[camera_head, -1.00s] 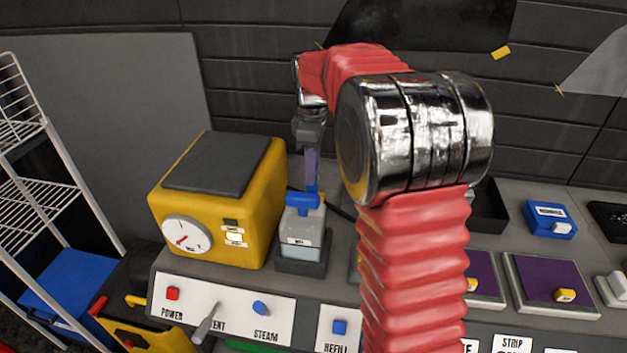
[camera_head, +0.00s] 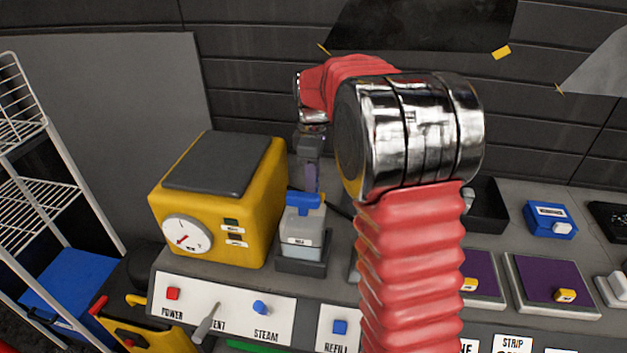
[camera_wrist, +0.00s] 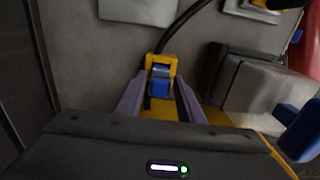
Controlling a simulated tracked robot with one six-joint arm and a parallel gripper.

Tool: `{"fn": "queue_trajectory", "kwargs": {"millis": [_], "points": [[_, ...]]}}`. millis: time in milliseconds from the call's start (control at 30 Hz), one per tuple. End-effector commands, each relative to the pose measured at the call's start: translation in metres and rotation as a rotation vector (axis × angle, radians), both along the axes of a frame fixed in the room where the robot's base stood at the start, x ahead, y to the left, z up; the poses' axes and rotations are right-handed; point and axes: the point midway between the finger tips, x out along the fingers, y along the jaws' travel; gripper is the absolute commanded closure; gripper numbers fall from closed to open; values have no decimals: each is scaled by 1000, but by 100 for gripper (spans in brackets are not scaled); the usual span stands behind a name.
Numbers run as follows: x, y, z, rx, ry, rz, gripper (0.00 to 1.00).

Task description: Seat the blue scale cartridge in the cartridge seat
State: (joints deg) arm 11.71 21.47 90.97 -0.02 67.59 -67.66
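The blue scale cartridge (camera_wrist: 160,84) sits in the yellow cartridge seat (camera_wrist: 160,62) in the wrist view; how deep it sits is hard to tell. My gripper (camera_wrist: 160,78) stands with one finger on either side of it. Narrow gaps seem to show between the fingers and the cartridge, so the gripper looks open around it. In the head view my gripper (camera_head: 311,178) points down behind the bottle, right of the yellow steamer (camera_head: 220,195). The cartridge and seat are hidden there.
A bottle with a blue top (camera_head: 303,225) stands in a dark holder close to my gripper; it also shows in the wrist view (camera_wrist: 262,90). A black hose (camera_wrist: 185,22) runs near the seat. A control panel (camera_head: 225,310) lies in front.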

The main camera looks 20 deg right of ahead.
Motion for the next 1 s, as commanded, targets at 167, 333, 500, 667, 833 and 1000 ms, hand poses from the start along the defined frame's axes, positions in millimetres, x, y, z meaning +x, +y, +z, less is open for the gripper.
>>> {"fn": "queue_trajectory", "kwargs": {"millis": [167,333,500,667,833,1000], "points": [[0,0,0,0,0,0,58],[0,0,1,-1,-1,0,58],[1,0,8,-1,-3,0,58],[1,0,28,-1,-4,0,58],[1,0,56,-1,-3,0,58],[1,0,86,-1,-4,0,58]]}}
